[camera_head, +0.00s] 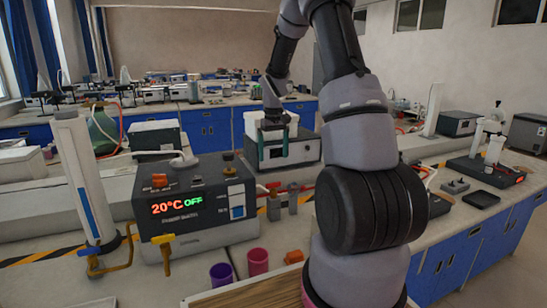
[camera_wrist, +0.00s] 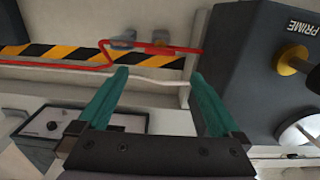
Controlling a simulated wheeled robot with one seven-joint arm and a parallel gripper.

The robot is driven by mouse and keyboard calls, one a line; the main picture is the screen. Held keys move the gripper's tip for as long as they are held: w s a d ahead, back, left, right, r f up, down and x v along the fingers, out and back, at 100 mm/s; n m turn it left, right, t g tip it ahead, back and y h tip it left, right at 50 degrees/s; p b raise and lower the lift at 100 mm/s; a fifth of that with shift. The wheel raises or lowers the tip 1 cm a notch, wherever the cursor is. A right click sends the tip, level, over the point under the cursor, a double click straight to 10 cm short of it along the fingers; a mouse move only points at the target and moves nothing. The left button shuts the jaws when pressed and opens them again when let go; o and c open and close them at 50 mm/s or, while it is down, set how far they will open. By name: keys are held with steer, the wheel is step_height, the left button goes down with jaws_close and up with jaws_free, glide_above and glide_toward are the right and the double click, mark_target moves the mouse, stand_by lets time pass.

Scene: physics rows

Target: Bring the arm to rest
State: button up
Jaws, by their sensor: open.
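My arm rises through the right middle of the head view, bends over at the top and reaches down towards the bench. My gripper (camera_head: 275,146) hangs pointing down in front of a grey instrument box (camera_head: 306,152). In the wrist view my gripper (camera_wrist: 159,76) shows two teal fingers spread apart with nothing between them. Below the fingers are the pale bench, a thin white cable and part of a yellow-black striped strip (camera_wrist: 60,54). I cannot tell the gripper's exact height above the bench.
A dark controller reading "20°C OFF" (camera_head: 195,197) stands on the bench at left, near a white column (camera_head: 82,180). A purple cup (camera_head: 221,274) and a pink cup (camera_head: 257,262) stand near a wooden tray (camera_head: 240,296). A dark "PRIME" device (camera_wrist: 262,55) is close right of the fingers.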

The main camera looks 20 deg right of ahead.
stand_by(0.3)
steer(key=s+a+r+m+t, duration=0.1)
steer(key=s+a+r+t, duration=0.15)
steer(key=s+r, duration=0.5)
steer(key=s+a+r+m+t, duration=0.1)
steer(key=s+a+r, duration=0.35)
steer(key=r, duration=0.65)
steer(key=s+a+r+m+t+y, duration=0.1)
steer(key=s+a+r+t, duration=0.1)
steer(key=s, duration=0.6)
steer(key=s+a+r+m+t+y, duration=0.1)
steer(key=s+r, duration=0.3)
steer(key=s, duration=0.4)
steer(key=shift+a+t, duration=0.35)
steer(key=shift+a, duration=0.3)
